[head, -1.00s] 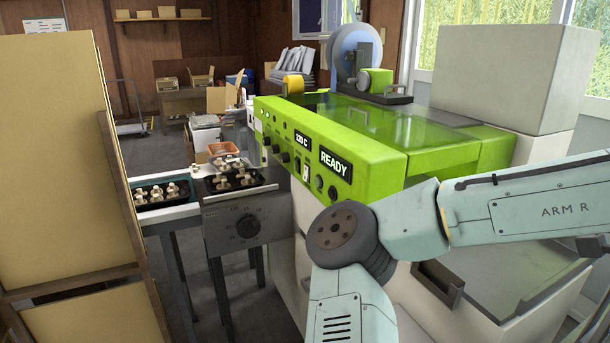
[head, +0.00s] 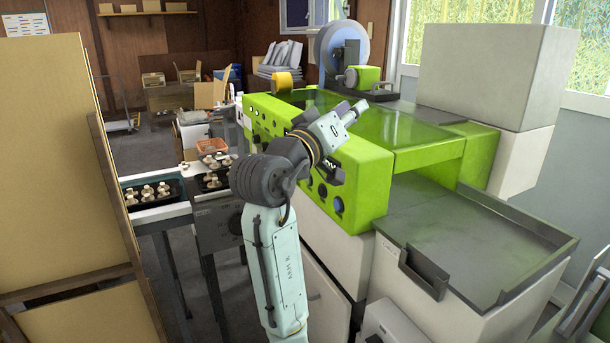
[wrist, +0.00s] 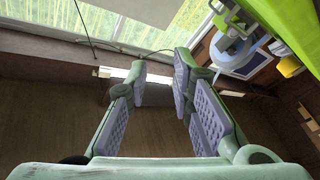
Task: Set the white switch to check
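The green machine (head: 372,190) stands in the middle of the head view, with its control panel facing the front left. I cannot pick out the white switch, because my arm crosses the panel and covers the displays and much of that area. Two round knobs show low on the panel, right of my arm. In the wrist view my gripper (wrist: 161,82) is open and empty. Its purple-padded fingers stand apart, pointing toward the window and wall, with no panel between them.
A grey tray-like table (head: 455,245) with a dark handle is at the right. Black trays of mushrooms (head: 148,194) sit on the conveyor at the left. A tall tan board (head: 45,150) fills the left edge. A large pale box (head: 495,75) stands behind the machine.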

